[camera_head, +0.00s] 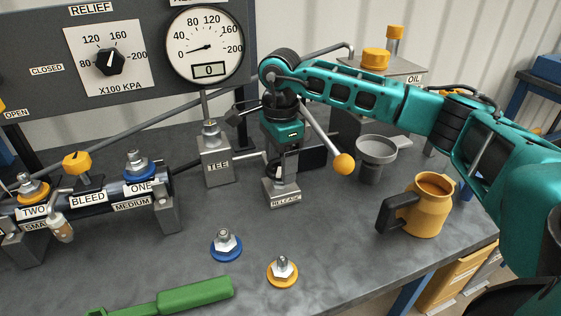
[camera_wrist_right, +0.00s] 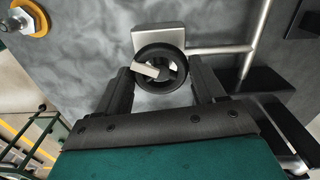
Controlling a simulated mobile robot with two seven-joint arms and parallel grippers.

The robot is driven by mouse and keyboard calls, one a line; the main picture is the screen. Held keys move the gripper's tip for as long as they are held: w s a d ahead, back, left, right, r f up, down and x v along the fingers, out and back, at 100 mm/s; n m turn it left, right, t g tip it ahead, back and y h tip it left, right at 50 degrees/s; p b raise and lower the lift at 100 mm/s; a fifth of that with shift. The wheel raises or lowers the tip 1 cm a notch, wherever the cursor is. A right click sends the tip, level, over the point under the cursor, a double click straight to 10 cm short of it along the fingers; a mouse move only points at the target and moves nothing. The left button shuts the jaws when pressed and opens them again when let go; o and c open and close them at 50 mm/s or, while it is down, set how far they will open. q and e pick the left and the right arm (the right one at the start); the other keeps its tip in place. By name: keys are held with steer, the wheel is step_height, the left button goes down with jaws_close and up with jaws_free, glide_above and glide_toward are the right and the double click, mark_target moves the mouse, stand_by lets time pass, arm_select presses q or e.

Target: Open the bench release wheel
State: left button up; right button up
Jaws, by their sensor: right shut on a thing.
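The release block (camera_head: 283,196), a grey block labelled RELEASE, stands on the bench in the middle of the head view. My right gripper (camera_head: 283,172) reaches down over it and hides most of its top. In the right wrist view the black round release wheel (camera_wrist_right: 147,52) sits on the block (camera_wrist_right: 152,37), with a light grey bar across its middle. My right gripper's two dark fingers (camera_wrist_right: 163,80) stand on either side of the wheel, shut on it. The gauge (camera_head: 206,46) above has a small display that reads 0. My left gripper is not in view.
A lever with an orange ball (camera_head: 344,164) slants close beside my right gripper. The tee block (camera_head: 216,163) stands to its left, a grey funnel cup (camera_head: 376,155) and a yellow jug (camera_head: 430,208) to its right. Two couplers (camera_head: 226,244) (camera_head: 282,271) and a green-handled tool (camera_head: 195,296) lie in front.

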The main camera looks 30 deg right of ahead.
mark_target(280, 166)
steer(key=n, duration=0.5)
steer(key=shift+r+n+b, duration=0.1)
steer(key=shift+n+b, duration=0.2)
stand_by(0.4)
steer(key=o, duration=1)
steer(key=shift+o, duration=0.2)
step_height(280, 166, up, 13)
steer(key=shift+p, duration=0.4)
